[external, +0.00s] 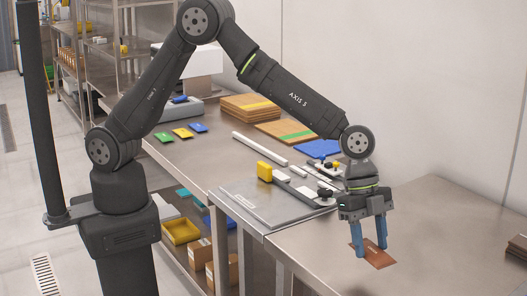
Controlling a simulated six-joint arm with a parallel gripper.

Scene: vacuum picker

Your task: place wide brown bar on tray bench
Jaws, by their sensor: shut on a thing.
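My gripper (370,249) is over the right-hand steel bench, its two blue fingers pointing down. It is shut on a flat brown bar (381,260), which lies flat between the fingertips. The bar is low over the bench surface; I cannot tell whether it touches it. The steel bench top (450,215) around it is mostly bare. I cannot make out a separate tray under the bar.
To the left, a grey plate (265,208), a yellow block (264,171) and white bars stand on the adjoining bench. Wooden boards (250,106) and a blue sheet (318,148) lie farther back. Brown pieces (517,246) sit at the right edge.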

